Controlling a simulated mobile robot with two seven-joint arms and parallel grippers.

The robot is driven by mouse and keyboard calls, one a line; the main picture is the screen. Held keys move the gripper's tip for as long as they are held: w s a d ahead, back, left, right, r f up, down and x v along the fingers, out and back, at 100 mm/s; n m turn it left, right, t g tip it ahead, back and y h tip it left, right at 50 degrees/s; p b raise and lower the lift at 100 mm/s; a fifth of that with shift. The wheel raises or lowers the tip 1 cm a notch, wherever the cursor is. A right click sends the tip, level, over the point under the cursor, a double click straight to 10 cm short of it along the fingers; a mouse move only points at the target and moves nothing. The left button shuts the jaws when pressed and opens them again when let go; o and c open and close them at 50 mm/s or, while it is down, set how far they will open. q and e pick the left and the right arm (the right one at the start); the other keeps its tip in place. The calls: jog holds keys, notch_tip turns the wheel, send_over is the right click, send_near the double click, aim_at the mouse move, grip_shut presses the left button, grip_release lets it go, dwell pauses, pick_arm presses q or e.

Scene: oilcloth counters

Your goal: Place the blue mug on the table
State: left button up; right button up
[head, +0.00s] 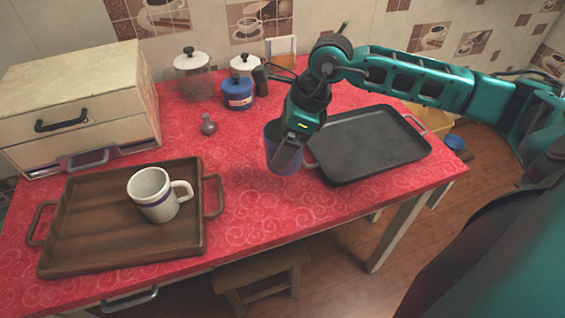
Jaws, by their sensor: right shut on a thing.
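The blue mug (275,155) is a dark blue-purple cup, partly hidden behind my right gripper. My right gripper (287,160) points down and is shut on the mug. The mug is over the red-clothed table (245,215), between the wooden tray and the black tray; I cannot tell whether its base touches the cloth. My left gripper is not in view.
A white mug with a dark band (152,196) stands on the wooden tray (80,245) at left. A black tray (370,145) lies at right. Jars (238,93) and a drawer box (75,105) stand at the back. The front middle cloth is clear.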

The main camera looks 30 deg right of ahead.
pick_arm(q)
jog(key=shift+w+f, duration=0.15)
pick_arm(e)
jog(key=shift+f, duration=3.05)
pick_arm(q)
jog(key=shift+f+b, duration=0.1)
jog(key=shift+b, duration=0.25)
pick_arm(e)
jog(key=shift+f, duration=0.1)
jog(key=shift+f, duration=0.15)
jog(key=o, duration=0.9)
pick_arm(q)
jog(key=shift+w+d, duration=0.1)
pick_arm(e)
jog(key=shift+o, duration=0.8)
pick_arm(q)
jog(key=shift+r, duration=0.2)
pick_arm(e)
jog(key=shift+r, duration=0.25)
pick_arm(q)
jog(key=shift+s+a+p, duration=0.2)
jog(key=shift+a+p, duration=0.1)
jog(key=shift+p, duration=0.25)
pick_arm(e)
jog(key=v, duration=1.2)
